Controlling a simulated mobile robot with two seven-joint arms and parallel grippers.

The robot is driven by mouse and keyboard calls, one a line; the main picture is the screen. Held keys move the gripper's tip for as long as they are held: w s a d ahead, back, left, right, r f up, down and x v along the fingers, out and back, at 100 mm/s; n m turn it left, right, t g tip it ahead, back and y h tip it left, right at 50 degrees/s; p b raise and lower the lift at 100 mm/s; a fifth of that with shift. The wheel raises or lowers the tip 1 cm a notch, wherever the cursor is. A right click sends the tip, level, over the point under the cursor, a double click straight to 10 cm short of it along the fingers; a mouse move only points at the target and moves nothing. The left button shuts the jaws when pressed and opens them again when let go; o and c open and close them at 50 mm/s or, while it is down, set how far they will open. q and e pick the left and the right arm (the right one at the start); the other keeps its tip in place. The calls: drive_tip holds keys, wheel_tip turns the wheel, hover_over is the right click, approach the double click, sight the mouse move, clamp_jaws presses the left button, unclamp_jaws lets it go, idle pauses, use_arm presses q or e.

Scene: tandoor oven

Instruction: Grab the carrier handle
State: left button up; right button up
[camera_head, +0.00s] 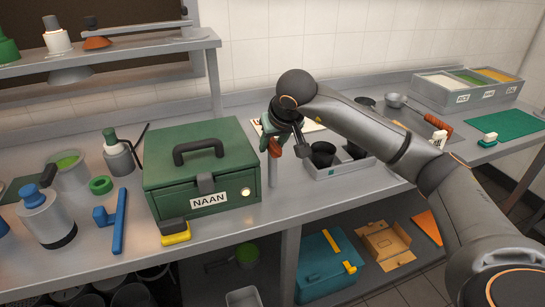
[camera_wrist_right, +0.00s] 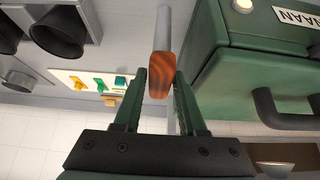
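A green carrier box (camera_head: 203,168) labelled NAAN stands on the steel counter, with a dark handle (camera_head: 198,150) upright across its lid. My right gripper (camera_head: 275,140) is just right of the box, pointing down at the wooden end (camera_head: 275,147) of an upright grey rod. In the right wrist view my right gripper (camera_wrist_right: 160,75) has one green finger on each side of that wooden end (camera_wrist_right: 160,75); whether they press on it is unclear. The box's dark handle (camera_wrist_right: 285,112) lies off to the right there, clear of the fingers. My left gripper is not visible.
A blue T-shaped tool (camera_head: 117,225), a yellow-and-black block (camera_head: 175,232) and several pots stand left of and before the box. A grey tray with black cups (camera_head: 322,154) is to the right. A teal box (camera_head: 322,265) sits on the lower shelf.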

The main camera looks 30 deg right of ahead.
clamp_jaws()
drive_tip(key=shift+r, duration=0.1)
idle(0.3)
